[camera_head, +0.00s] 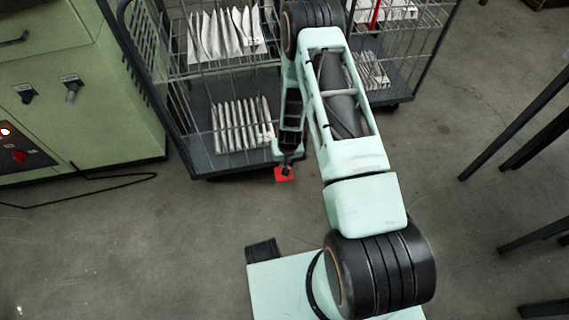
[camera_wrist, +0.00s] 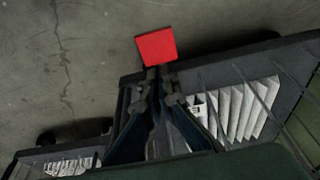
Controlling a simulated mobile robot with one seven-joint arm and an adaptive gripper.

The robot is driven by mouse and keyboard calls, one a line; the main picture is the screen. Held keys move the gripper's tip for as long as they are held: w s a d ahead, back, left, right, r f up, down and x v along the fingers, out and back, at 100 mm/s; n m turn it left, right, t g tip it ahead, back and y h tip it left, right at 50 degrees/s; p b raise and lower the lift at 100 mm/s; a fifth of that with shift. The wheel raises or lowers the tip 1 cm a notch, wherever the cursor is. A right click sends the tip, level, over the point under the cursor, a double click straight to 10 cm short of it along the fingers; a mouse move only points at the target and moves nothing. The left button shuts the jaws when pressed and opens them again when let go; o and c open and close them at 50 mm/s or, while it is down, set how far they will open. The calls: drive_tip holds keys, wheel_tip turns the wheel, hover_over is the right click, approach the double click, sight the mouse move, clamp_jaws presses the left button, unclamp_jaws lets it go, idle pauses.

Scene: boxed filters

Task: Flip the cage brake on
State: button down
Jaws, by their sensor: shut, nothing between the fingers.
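The cage brake shows as a flat red pedal (camera_head: 284,176) low at the front edge of the wire cage trolley (camera_head: 203,170). In the wrist view the red pedal (camera_wrist: 156,46) sticks out past the cage's dark base edge, over the floor. My gripper (camera_head: 288,165) points down right at the pedal and hides part of it. In the wrist view my gripper (camera_wrist: 156,73) has its fingertips together at the pedal's edge, with nothing held. I cannot tell whether the tips touch the pedal or hover above it. The pedal's mount is hidden behind the fingers.
White filters (camera_head: 240,125) stand in rows on the cage shelves. A second cage (camera_head: 412,70) stands to the right. A green machine cabinet (camera_head: 110,110) is at left, with a black cable (camera_head: 100,183) on the floor. Dark table legs (camera_head: 515,125) are at right. Floor in front is clear.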

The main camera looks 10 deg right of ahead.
sight(284, 177)
drive_tip(key=b+x, duration=0.1)
drive_tip(key=x, duration=0.2)
drive_tip(key=b+x, duration=0.1)
drive_tip(key=x, duration=0.3)
drive_tip(key=s+b+x, duration=0.1)
drive_tip(key=b+x, duration=0.1)
drive_tip(key=x, duration=0.2)
drive_tip(key=shift+f, duration=0.1)
drive_tip(key=shift+s, duration=0.15)
